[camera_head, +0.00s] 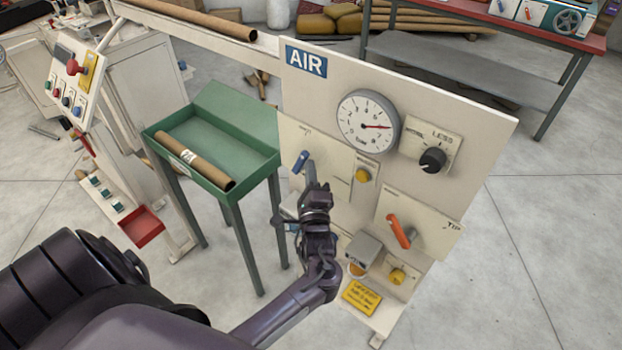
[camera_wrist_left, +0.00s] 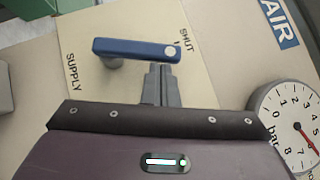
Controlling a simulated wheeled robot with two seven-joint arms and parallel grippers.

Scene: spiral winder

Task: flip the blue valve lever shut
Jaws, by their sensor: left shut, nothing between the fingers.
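The blue valve lever (camera_head: 301,161) is on a cream plate (camera_head: 288,133) at the left of the AIR panel. In the left wrist view the blue lever (camera_wrist_left: 132,48) lies across the plate, one end beside the word SHUT; the word SUPPLY is lower left. My left gripper (camera_head: 313,172) is just right of the lever in the head view, its fingers together and empty. In the left wrist view its fingertips (camera_wrist_left: 159,68) are right below the lever's right part; I cannot tell whether they touch. My right gripper is not in view.
The panel also carries a pressure gauge (camera_head: 368,121), a black knob (camera_head: 432,160), an orange lever (camera_head: 398,231) and yellow knobs (camera_head: 362,175). A green tray table (camera_head: 261,160) holding a cardboard tube (camera_head: 194,162) stands close at the left. The floor at right is clear.

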